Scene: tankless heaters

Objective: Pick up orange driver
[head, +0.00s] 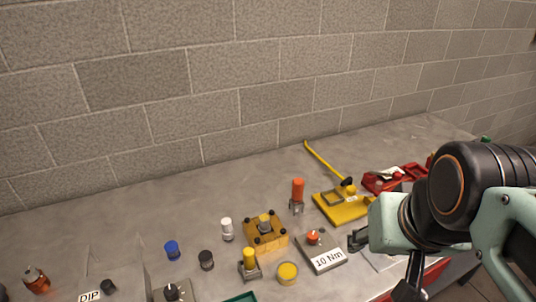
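An upright orange cylinder (298,188), which looks like the orange driver's handle, stands in a small grey metal holder (296,207) on the grey bench. Its lower part is hidden by the holder. My gripper (381,266) is at the lower right, with its two dark fingers spread apart and nothing visible between them. It is to the right of the orange driver and nearer the camera, clear of it. My arm covers the bench's right side.
A grey "10 Nm" block (325,260) with an orange knob lies between driver and gripper. A yellow tool base (342,208) with a long lever is right of the driver. A yellow fixture (265,234) and several coloured caps stand left. A block wall (240,100) rises behind.

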